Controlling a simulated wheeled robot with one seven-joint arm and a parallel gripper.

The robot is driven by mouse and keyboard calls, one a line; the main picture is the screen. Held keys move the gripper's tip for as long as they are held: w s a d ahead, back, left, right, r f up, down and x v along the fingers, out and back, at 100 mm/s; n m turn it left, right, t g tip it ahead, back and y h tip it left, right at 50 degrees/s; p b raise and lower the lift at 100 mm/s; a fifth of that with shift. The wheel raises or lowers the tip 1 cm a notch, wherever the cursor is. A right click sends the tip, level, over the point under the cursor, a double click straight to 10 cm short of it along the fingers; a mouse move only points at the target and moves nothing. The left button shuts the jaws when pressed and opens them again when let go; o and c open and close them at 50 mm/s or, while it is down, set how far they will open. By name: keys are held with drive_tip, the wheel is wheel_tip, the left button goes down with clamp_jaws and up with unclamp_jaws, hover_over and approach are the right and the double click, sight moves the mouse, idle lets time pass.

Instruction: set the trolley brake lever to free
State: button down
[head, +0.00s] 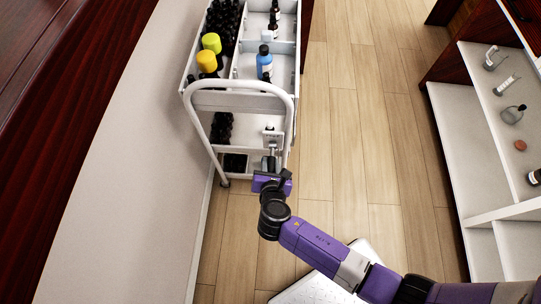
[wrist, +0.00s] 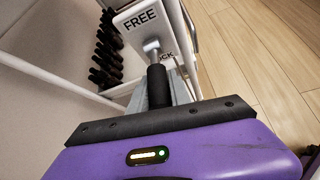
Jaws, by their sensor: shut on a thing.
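The white trolley (head: 238,100) stands against the pale wall in the head view. In the wrist view its white brake plate (wrist: 135,22) reads FREE at the top, with part of LOCK showing lower right. The brake lever (wrist: 157,85) has a metal stem and a black grip. Its stem meets the plate between the two words, and the grip points toward the camera. My gripper (head: 271,164) is at the trolley's near end, low on the right, shut on the lever's grip.
The trolley's handle rail (head: 240,86) arches above my gripper. A white shelf unit (head: 480,130) with small items stands at the right. Wooden floor (head: 350,130) between is clear.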

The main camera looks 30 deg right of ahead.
sight(270, 160)
drive_tip(key=shift+r+g+y+p, duration=0.9)
drive_tip(key=shift+r+g+p, duration=0.45)
drive_tip(key=shift+p, duration=3.85)
drive_tip(key=g+p, duration=0.1)
drive_tip(key=p, duration=0.3)
drive_tip(key=shift+r+y, duration=0.2)
drive_tip(key=shift+y, duration=0.2)
drive_tip(key=shift+w+g+p, duration=0.1)
drive_tip(key=shift+g+p, duration=0.25)
drive_tip(key=shift+p, duration=0.35)
drive_tip(key=c, duration=1.2)
unclamp_jaws()
drive_tip(key=shift+p+v, duration=0.75)
drive_tip(key=shift+v, duration=3.1)
drive_tip(key=shift+d, duration=0.15)
